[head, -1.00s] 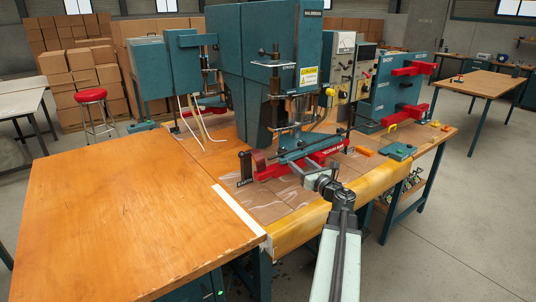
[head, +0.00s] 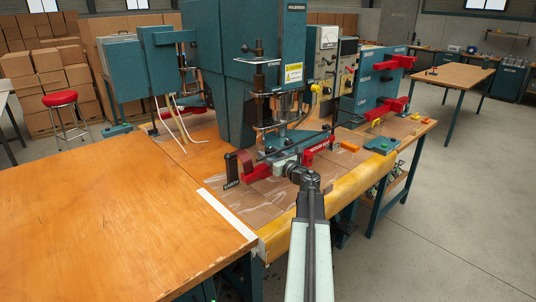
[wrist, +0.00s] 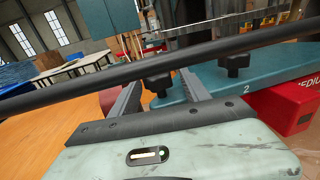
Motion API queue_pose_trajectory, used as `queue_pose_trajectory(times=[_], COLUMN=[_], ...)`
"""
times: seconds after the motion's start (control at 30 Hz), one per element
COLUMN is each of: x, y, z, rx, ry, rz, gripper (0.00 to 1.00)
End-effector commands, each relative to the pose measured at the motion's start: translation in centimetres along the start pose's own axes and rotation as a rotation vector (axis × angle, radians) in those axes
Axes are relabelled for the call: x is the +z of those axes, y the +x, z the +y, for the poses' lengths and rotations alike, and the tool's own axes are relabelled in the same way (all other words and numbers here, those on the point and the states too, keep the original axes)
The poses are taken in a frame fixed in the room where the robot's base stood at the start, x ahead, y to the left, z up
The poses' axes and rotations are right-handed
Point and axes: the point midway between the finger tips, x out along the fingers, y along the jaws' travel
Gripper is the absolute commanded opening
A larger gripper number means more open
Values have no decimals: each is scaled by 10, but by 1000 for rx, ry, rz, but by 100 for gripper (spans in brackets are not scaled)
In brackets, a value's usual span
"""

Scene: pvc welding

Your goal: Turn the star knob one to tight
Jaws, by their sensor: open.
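In the wrist view, a black star knob (wrist: 157,84) stands on the end of a teal plate (wrist: 205,85). A second black star knob (wrist: 234,63) stands to its right, near a "2" on the plate. My gripper (wrist: 160,80) is open. Its two dark fingers appear on either side of the left knob, and I cannot tell whether they touch it. A dark rod (wrist: 80,87) crosses in front of the fingers and partly covers the knob. In the head view, my gripper (head: 281,164) is at the red base (head: 258,171) of the press; the knobs are too small to make out.
The red block (wrist: 290,108) lies under the plate at the right. The teal press (head: 225,75) rises behind. A black upright block (head: 231,166) stands left of the red base. The wooden table (head: 100,225) at the left is clear.

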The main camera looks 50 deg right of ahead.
Motion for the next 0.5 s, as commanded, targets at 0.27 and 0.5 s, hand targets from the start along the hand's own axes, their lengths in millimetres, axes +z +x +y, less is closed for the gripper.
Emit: queue_pose_trajectory(times=[0.27,0.5], x=[0,0], y=[5,9], z=[2,7], rx=[2,10], ry=[0,0], rz=[0,0], gripper=[52,0])
